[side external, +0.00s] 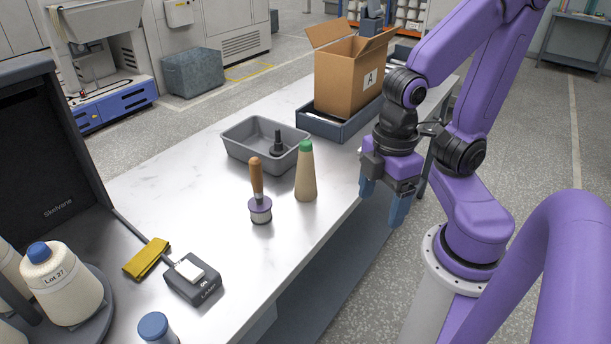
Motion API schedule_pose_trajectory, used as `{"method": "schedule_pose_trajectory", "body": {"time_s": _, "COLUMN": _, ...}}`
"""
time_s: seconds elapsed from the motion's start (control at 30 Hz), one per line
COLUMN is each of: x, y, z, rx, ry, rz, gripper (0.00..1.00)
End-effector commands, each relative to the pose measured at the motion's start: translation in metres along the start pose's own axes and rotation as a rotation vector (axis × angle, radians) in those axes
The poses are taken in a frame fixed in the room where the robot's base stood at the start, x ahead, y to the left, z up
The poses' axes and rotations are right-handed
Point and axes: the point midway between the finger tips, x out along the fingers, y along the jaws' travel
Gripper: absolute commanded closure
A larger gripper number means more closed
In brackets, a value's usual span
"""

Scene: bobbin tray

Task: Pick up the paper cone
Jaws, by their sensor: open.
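The paper cone (305,178) is tan with a green tip and stands upright near the right edge of the white table. It stands just right of a wooden-handled brush. My gripper (382,206) is to the right of the cone, pointing down, with its blue fingers apart and nothing seen between them. It appears out past the table's right edge and does not touch the cone.
The brush (258,195) stands close left of the cone. Behind them is a grey tray (235,137) holding a dark spindle-like part (278,145). A cardboard box (345,80) sits in a blue-grey bin (322,127). A yellow cloth (147,257) and black device (193,281) lie nearer.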

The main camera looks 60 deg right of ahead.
Motion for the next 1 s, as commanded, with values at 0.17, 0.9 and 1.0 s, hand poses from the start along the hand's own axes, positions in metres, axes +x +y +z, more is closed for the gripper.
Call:
{"method": "schedule_pose_trajectory", "body": {"time_s": 0.17, "x": 0.0, "y": 0.0, "z": 0.0, "rx": 0.0, "ry": 0.0, "rz": 0.0, "gripper": 0.22}}
{"method": "schedule_pose_trajectory", "body": {"time_s": 0.9, "x": 0.046, "y": 0.04, "z": 0.029, "rx": -0.213, "ry": -0.407, "rz": 0.244, "gripper": 0.21}}
{"method": "schedule_pose_trajectory", "body": {"time_s": 1.0, "x": 0.055, "y": 0.057, "z": 0.035, "rx": -0.307, "ry": -0.54, "rz": 0.343, "gripper": 0.21}}
